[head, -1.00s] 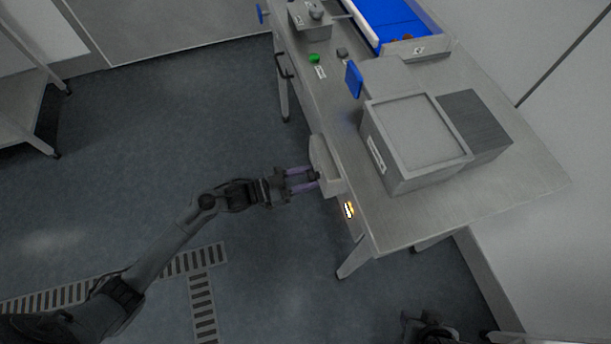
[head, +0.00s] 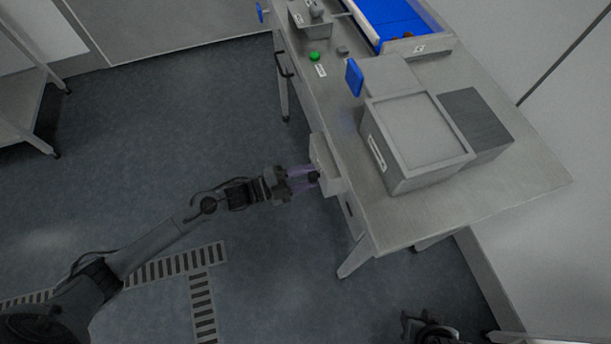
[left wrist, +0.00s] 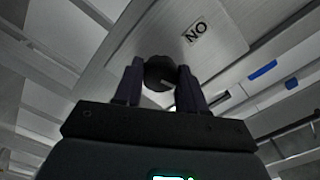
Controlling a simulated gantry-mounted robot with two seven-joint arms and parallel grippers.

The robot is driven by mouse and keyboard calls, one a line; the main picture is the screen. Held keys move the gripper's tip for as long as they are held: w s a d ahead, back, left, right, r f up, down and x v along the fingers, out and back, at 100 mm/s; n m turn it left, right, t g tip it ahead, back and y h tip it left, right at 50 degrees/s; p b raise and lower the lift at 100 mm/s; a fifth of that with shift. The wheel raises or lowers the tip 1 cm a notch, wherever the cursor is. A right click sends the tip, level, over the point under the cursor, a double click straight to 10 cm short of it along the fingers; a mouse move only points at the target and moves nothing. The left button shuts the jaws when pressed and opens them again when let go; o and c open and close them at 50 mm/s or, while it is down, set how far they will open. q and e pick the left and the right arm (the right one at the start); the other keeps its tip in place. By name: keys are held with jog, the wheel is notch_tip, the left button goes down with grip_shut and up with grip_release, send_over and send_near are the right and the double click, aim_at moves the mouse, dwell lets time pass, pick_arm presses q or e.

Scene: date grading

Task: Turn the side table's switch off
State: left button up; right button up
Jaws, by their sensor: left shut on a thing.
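The switch is a pale box (head: 323,158) on the side table's long side, with a round dark knob (left wrist: 160,70). My left gripper (head: 311,178) reaches it from the left and is shut on the knob, one finger on each side. In the left wrist view a light mark shows on the knob, and a label (left wrist: 195,33) on the box appears as "NO", which is ON upside down. The small display (head: 349,207) on the table's side, right of the switch, is dark. A dark part of my right arm shows at the bottom edge; its jaws cannot be made out.
The side table (head: 480,210) carries a grey box (head: 418,135), a darker block (head: 475,120), a blue tray (head: 398,25) and a green button (head: 314,56). A door handle (head: 283,65) sticks out from its side.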

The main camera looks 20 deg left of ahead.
pick_arm(q)
jog(key=shift+m, duration=1.6)
jog(key=o, duration=1.1)
jog(key=shift+c, duration=0.2)
jog(key=shift+s+a, duration=0.3)
jog(key=shift+a, duration=0.05)
jog(key=p+v, duration=0.1)
jog(key=v, duration=0.9)
jog(key=shift+p, duration=0.35)
